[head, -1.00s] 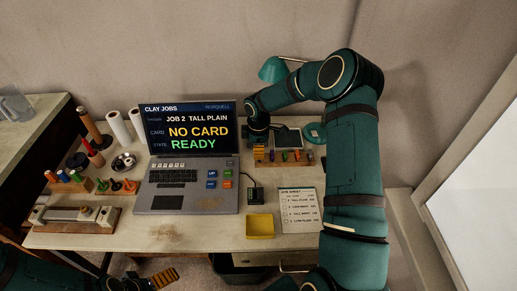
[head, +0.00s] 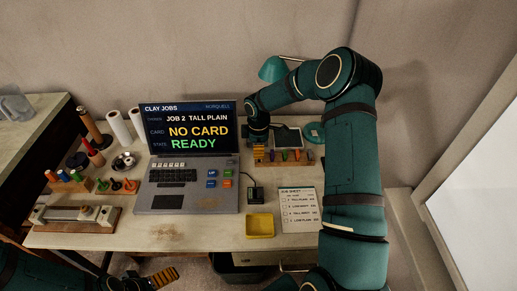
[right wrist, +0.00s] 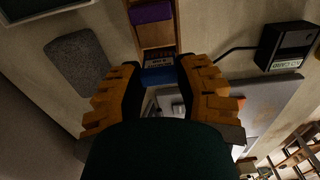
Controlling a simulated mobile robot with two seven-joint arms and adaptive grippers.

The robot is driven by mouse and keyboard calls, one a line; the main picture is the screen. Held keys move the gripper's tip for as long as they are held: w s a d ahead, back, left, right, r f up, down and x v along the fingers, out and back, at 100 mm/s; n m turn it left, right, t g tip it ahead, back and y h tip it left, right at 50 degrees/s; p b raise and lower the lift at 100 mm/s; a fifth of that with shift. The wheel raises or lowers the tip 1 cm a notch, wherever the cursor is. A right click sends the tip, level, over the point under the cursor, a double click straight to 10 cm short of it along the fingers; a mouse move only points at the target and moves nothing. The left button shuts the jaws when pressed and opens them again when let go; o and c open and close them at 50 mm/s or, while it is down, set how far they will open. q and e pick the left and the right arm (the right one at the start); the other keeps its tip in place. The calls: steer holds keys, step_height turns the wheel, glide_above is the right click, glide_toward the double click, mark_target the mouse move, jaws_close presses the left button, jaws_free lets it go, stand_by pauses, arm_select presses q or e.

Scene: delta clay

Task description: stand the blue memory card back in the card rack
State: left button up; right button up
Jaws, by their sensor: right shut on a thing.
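The blue memory card (right wrist: 159,76) is between the fingers of my right gripper (right wrist: 160,68), which is shut on it. The card is at the near end of the wooden card rack (right wrist: 155,36) in the right wrist view. I cannot tell whether its lower edge is in a slot. A purple card (right wrist: 150,12) stands farther along the rack. In the head view my right gripper (head: 258,154) is at the left end of the rack (head: 291,163) and hides the blue card. My left gripper (head: 163,278) is low at the left, clear of the table; its opening is unclear.
A laptop (head: 187,175) reading "NO CARD" stands left of the rack. A small black card reader (head: 255,194), a yellow tray (head: 260,226) and a job sheet (head: 299,210) lie in front. A green lamp (head: 272,69) stands behind my right arm.

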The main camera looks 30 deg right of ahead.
steer(key=shift+f, duration=0.2)
steer(key=shift+f+b, duration=0.35)
steer(key=shift+f, duration=0.4)
steer(key=o, duration=1.2)
steer(key=shift+r, duration=0.15)
steer(key=shift+r+p, duration=2.2)
steer(key=shift+r, duration=1.2)
